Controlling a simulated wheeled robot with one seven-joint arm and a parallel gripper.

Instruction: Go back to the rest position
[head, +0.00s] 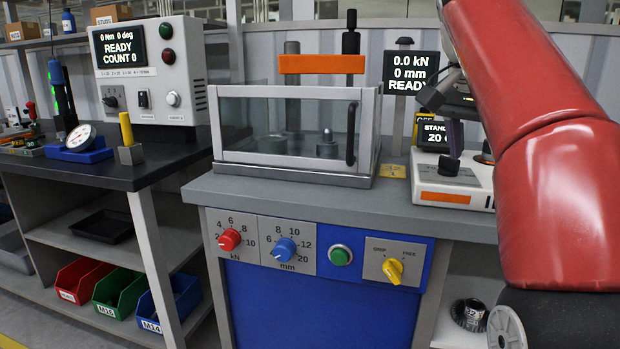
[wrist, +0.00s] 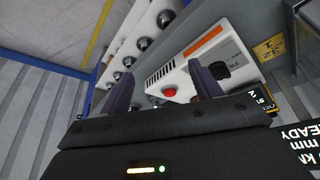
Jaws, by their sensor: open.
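My gripper (wrist: 163,85) is open, with its two dark fingers apart and nothing between them in the wrist view. In the head view, my red arm comes in from the right and partly hides the gripper (head: 455,135), which hangs over the white heater-like unit (head: 452,180) at the right of the bench. The wrist view shows this white unit (wrist: 205,62) beyond the fingers, with an orange stripe, a red button and a black knob. I cannot tell the exact gap between fingers and unit.
A press with a clear guard (head: 285,130) stands on the grey bench (head: 300,195), its display (head: 410,72) reading READY. Below are a red knob (head: 229,239), blue knob (head: 285,249), green button (head: 341,256) and yellow switch (head: 393,270). A dark-topped bench (head: 150,165) is at left.

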